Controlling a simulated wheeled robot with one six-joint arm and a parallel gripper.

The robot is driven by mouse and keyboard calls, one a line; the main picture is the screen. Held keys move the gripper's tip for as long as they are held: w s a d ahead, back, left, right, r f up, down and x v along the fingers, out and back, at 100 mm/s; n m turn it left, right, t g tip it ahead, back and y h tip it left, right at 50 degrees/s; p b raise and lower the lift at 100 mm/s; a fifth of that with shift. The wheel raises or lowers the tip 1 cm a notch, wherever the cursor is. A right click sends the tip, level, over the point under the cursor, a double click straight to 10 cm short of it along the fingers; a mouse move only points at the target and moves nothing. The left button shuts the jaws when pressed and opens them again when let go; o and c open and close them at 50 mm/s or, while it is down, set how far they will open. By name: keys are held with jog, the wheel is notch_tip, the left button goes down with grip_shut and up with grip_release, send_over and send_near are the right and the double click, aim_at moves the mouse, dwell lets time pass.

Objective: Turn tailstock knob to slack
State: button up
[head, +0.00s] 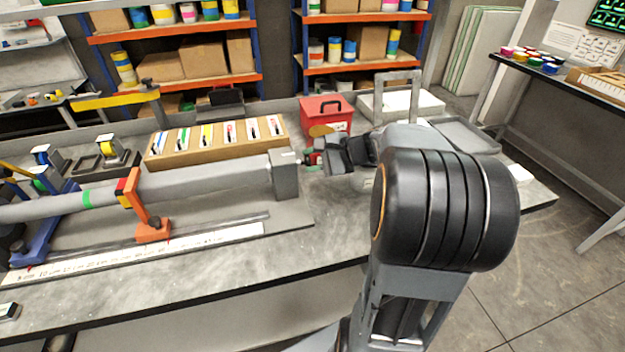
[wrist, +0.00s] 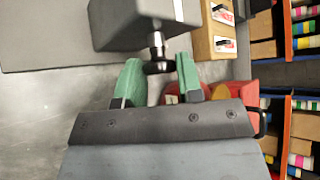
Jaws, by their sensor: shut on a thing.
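The tailstock (head: 286,175) is a grey block at the right end of the long grey tube on the bench. It also shows at the top of the wrist view (wrist: 125,28). Its dark knob (wrist: 158,66) sits on a short shiny shaft that sticks out of the block's face. My gripper (head: 318,159) reaches the tailstock's right side. In the wrist view its green fingertips (wrist: 160,70) are on both sides of the knob and shut on it. In the head view the knob is mostly hidden by my gripper, and its turn angle cannot be read.
A red toolbox (head: 325,113) stands just behind my gripper. A cardboard rack of several markers (head: 215,140) lies behind the tube (head: 200,182). An orange clamp (head: 150,230) stands at the tube. A grey tray (head: 465,135) is at the right.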

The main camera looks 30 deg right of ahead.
jog(key=n+t+b, duration=0.1)
jog(key=b, duration=0.3)
jog(key=f+n+t+b, duration=0.1)
jog(key=t+b, duration=0.1)
jog(key=b, duration=0.3)
jog(key=shift+s+f+y+b, duration=0.1)
jog(key=shift+f+y+b, duration=0.1)
jog(key=shift+y+b, duration=0.1)
jog(key=n+t+b, duration=0.1)
jog(key=b, duration=0.3)
jog(key=shift+r, duration=0.2)
jog(key=shift+b, duration=0.3)
jog(key=shift+r+n+t, duration=0.25)
jog(key=shift+n+t, duration=0.05)
jog(key=o, duration=0.9)
jog(key=p+v, duration=0.1)
jog(key=v, duration=1.2)
jog(key=shift+s+d, duration=0.3)
jog(key=shift+d, duration=0.05)
